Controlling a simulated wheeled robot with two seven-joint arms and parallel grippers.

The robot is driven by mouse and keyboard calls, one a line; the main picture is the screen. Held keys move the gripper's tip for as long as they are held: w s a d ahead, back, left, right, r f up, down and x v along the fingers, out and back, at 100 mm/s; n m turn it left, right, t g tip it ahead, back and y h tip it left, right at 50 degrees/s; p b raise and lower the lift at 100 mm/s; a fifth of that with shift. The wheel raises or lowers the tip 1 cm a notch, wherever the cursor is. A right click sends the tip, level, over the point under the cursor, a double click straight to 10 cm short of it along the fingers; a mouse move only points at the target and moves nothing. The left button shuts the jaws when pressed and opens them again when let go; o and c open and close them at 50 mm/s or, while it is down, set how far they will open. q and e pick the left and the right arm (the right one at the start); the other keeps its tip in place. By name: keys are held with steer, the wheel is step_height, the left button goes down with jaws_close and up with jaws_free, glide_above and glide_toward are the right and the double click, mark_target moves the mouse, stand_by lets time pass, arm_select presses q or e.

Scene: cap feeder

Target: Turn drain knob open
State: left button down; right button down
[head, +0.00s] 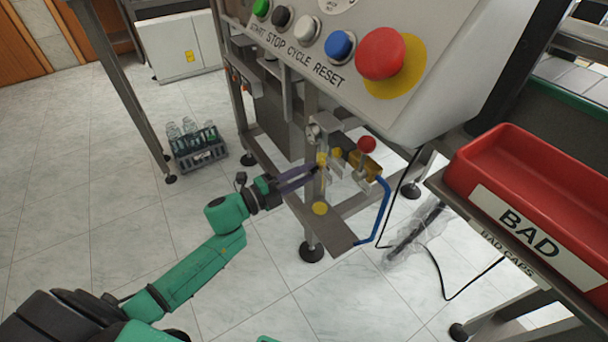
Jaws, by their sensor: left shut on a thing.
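A round yellow disc (320,208) shows lower, on the metal plate below the fingers. My right gripper is not in view.
A red-knobbed valve (366,145) and a blue hose (386,208) stand close on the right. The control box with its red emergency button (380,53) overhangs above. A red BAD tray (525,185) is at right. A bottle crate (198,150) stands on the floor at left.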

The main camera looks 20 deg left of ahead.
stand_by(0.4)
arm_select(q)
steer(key=c, duration=0.6)
jaws_free()
steer(key=shift+s, duration=0.1)
steer(key=shift+s+a+f, duration=0.1)
steer(key=shift+s+a, duration=0.1)
steer(key=shift+a, duration=0.05)
steer(key=p+v, duration=0.1)
steer(key=v, duration=1.3)
steer(key=shift+d, duration=0.1)
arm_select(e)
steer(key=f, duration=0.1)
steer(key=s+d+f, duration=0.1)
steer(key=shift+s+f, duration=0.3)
arm_select(q)
steer(key=shift+f, duration=0.1)
